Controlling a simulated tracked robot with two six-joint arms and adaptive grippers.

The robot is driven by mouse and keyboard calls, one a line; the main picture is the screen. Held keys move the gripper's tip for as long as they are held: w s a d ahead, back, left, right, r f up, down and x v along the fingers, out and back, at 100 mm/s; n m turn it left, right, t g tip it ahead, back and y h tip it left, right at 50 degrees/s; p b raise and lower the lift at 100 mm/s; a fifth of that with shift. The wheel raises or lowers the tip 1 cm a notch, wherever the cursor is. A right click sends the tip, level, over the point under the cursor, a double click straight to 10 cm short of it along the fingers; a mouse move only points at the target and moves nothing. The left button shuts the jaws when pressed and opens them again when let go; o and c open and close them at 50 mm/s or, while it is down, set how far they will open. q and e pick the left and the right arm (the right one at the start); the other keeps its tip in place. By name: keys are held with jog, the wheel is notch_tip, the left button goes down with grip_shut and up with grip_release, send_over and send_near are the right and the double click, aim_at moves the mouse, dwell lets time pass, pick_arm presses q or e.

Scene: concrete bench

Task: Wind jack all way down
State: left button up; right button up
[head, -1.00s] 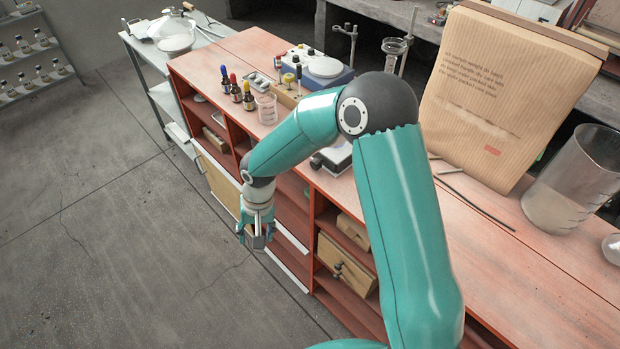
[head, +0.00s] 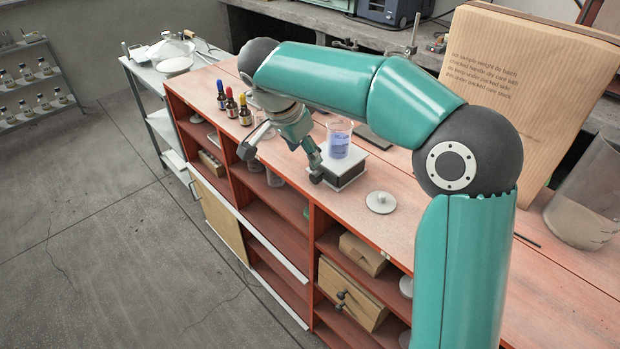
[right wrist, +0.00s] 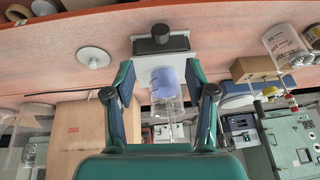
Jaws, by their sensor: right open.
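The jack (head: 346,174) is a low, pale-topped dark block on the red bench top. It also shows in the right wrist view (right wrist: 184,45), with a black knob (right wrist: 160,33) on its front side. A glass beaker with blue contents (head: 339,140) stands on the jack, upright. My right gripper (head: 282,157) is open above the bench's front edge, beside the jack. In the right wrist view its spread fingers (right wrist: 159,70) frame the beaker, with the knob beyond the tips. I see nothing between the fingers being held. My left gripper is out of view.
A white disc (head: 381,203) lies right of the jack. Dropper bottles (head: 232,105) stand to the left. A large brown paper bag (head: 520,100) and a big glass beaker (head: 587,190) stand at the right. Open shelves (head: 285,235) lie below the bench top.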

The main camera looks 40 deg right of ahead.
aim_at(313, 173)
jog(key=x, duration=1.1)
grip_shut()
jog(key=shift+r+p, duration=0.15)
jog(key=shift+p, duration=0.2)
jog(key=g+p, duration=0.1)
jog(key=p, duration=0.1)
jog(key=g+p, duration=0.2)
jog(key=p, duration=0.1)
jog(key=shift+w+r+n, duration=0.15)
jog(key=shift+w+n, duration=0.15)
jog(key=shift+n, duration=0.1)
jog(key=shift+g+p, duration=0.45)
jog(key=shift+g, duration=0.05)
jog(key=shift+f, duration=0.3)
